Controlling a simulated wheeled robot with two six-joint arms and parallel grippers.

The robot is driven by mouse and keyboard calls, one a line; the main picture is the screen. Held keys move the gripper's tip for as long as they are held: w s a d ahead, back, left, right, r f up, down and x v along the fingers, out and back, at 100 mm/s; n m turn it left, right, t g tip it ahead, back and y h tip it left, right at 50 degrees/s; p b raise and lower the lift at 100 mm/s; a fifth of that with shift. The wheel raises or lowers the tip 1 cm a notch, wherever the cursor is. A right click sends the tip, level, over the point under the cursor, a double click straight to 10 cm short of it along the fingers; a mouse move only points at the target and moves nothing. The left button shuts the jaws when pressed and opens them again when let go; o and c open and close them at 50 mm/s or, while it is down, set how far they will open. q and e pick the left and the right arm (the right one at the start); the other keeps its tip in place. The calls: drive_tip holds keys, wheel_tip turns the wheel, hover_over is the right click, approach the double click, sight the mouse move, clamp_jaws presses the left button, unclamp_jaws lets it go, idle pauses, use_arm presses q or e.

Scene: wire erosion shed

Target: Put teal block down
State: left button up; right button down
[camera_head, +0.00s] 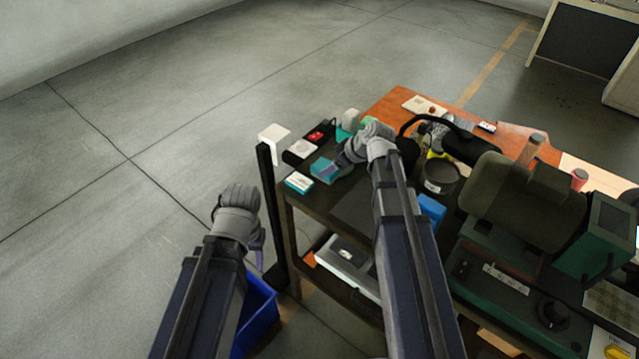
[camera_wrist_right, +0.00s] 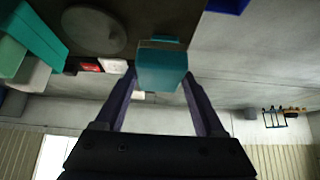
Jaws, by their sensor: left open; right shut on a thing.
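The teal block (camera_head: 325,170) is above or on the left end of the dark tabletop (camera_head: 355,207); I cannot tell whether it touches the surface. My right gripper (camera_head: 338,166) is shut on it. In the right wrist view the teal block (camera_wrist_right: 162,68) sits between the two fingertips of the right gripper (camera_wrist_right: 160,82). My left gripper (camera_head: 257,243) is open and hangs left of the table, above the blue bin, with its fingers mostly hidden by the wrist.
Near the block are a teal-and-white box (camera_head: 299,182), a black tray (camera_head: 297,154) with a white disc, a red item (camera_head: 316,136) and a green block (camera_head: 343,133). A black post (camera_head: 267,200) stands by the table. A blue bin (camera_head: 258,312) is below. Machinery (camera_head: 525,200) crowds the right.

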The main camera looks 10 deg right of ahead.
drive_tip(key=shift+w, duration=0.15)
drive_tip(key=shift+f+b, duration=0.5)
drive_tip(key=shift+b, duration=0.1)
wheel_tip(320, 180, down, 9)
drive_tip(key=b, duration=0.9)
drive_tip(key=shift+r, duration=0.1)
unclamp_jaws()
